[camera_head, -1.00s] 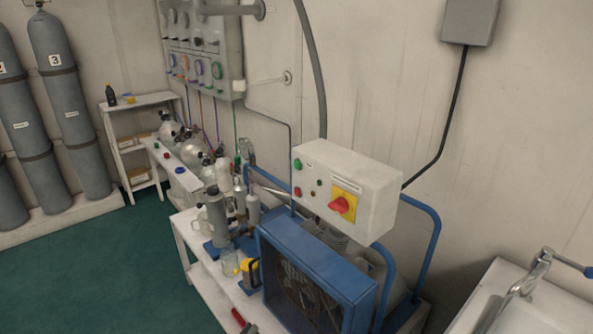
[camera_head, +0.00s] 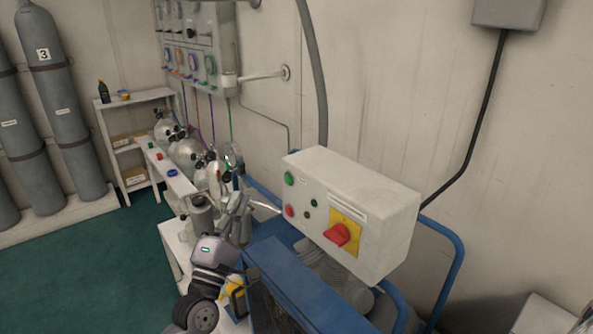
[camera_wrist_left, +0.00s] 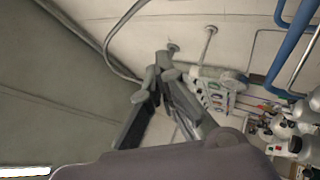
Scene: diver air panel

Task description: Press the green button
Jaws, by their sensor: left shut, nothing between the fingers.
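The green button (camera_head: 289,178) is at the upper left of the front face of the white control box (camera_head: 372,205), in the head view. A red button (camera_head: 289,211) sits below it, and a red rotary switch (camera_head: 340,234) on a yellow plate is to the right. My left gripper (camera_head: 240,192) is left of the box, pointing up, with its fingers closed and empty. It is apart from the green button in the picture. The left wrist view shows its fingers (camera_wrist_left: 163,70) together; the green button is not seen there. My right gripper is not in view.
A blue compressor frame (camera_head: 320,290) stands below the box. Silver cylinders (camera_head: 186,152) stand behind the gripper. A gauge panel (camera_head: 200,45) hangs on the wall; it also shows in the wrist view (camera_wrist_left: 215,95). Open space lies in front of the box's buttons.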

